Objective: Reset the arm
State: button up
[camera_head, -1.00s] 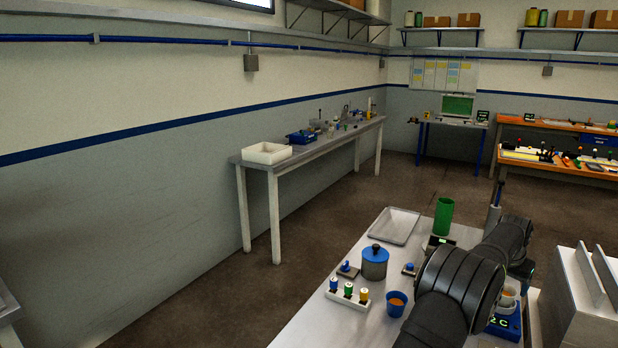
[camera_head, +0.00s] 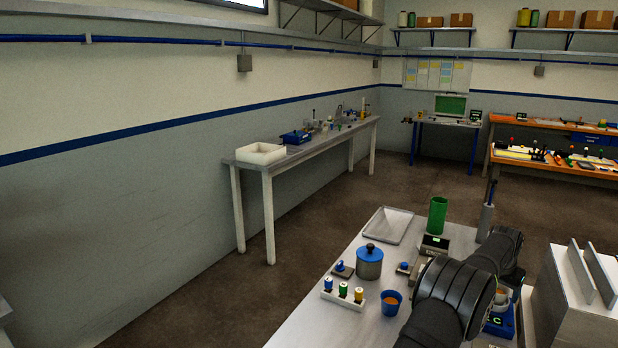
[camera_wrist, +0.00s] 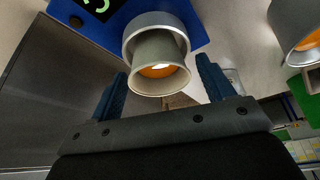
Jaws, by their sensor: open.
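My gripper (camera_wrist: 162,82) shows in the wrist view with its two blue fingers apart. A pale cup (camera_wrist: 160,82) with orange contents shows between the fingers, with space on both sides. The cup sits in a grey ring on a blue device (camera_wrist: 110,22) with a green display. In the head view my black arm reaches over the right side of the near table, and my gripper is hidden behind it. The cup (camera_head: 501,297) and blue device (camera_head: 503,326) show partly, just right of my arm.
On the near table (camera_head: 325,318) stand a blue-lidded pot (camera_head: 370,264), a blue cup (camera_head: 391,303), a rack of small bottles (camera_head: 343,296), a tray (camera_head: 388,225) and a green cylinder (camera_head: 437,215). A grey block with upright plates (camera_head: 570,300) stands close to the right of my arm.

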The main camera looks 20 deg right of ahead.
jog(key=r, duration=0.2)
jog(key=s+r, duration=0.1)
jog(key=r, duration=0.1)
jog(key=shift+d+r, duration=0.1)
jog(key=shift+r, duration=0.2)
jog(key=s+r, duration=0.7)
jog(key=s, duration=0.4)
jog(key=s+a+f, duration=0.1)
jog(key=a+f, duration=0.1)
jog(key=a, duration=0.6)
jog(key=s+a+f, duration=0.1)
jog(key=a+f, duration=0.1)
jog(key=a, duration=0.7)
jog(key=w+f, duration=0.5)
jog(key=w, duration=0.3)
jog(key=shift+w+f, duration=0.15)
jog(key=shift+f, duration=0.1)
